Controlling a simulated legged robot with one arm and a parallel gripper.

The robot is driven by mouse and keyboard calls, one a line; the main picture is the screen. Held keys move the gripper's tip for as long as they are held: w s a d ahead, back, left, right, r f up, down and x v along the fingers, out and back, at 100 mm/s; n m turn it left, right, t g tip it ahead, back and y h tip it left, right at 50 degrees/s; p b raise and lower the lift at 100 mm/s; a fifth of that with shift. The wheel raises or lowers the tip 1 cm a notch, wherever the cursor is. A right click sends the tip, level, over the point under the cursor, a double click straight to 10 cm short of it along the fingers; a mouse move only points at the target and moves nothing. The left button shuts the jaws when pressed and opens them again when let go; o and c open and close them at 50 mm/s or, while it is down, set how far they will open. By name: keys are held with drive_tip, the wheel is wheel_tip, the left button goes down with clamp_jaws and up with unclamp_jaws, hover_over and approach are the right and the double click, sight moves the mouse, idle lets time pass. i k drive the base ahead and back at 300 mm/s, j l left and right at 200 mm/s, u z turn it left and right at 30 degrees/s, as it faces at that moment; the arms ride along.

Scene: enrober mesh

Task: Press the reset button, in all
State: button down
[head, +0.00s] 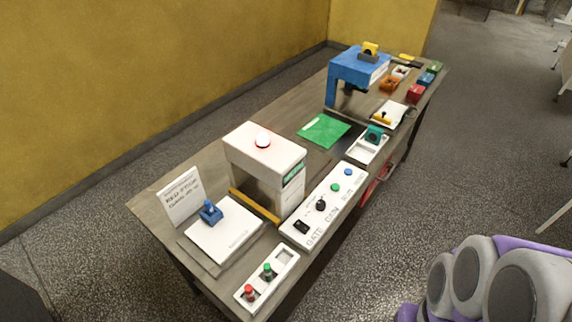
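A white control panel (309,241) lies along the table's front edge. From near to far it carries a black switch (301,227), a black knob (321,205), a green button (335,187) and a blue button (348,172). Large letters run along its front; GATE reads at the near end, but the labels by the green and blue buttons are too small to read surely, so I cannot tell which button is reset. No button is seen being touched. My gripper is not in view.
A white machine (262,158) with a red-ringed dome stands behind the panel. A sign (180,197), a white plate (222,243) with a blue piece, and a tray (245,294) with red and green pegs are nearer. A blue arch (350,66) stands farther.

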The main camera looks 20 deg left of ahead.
sight(348, 172)
drive_tip(key=i+l+u, duration=0.1)
drive_tip(key=u, duration=0.35)
drive_tip(key=l+u, duration=0.25)
drive_tip(key=u, duration=0.2)
drive_tip(key=l+u, duration=0.2)
drive_tip(key=u, duration=0.25)
drive_tip(key=k, duration=0.55)
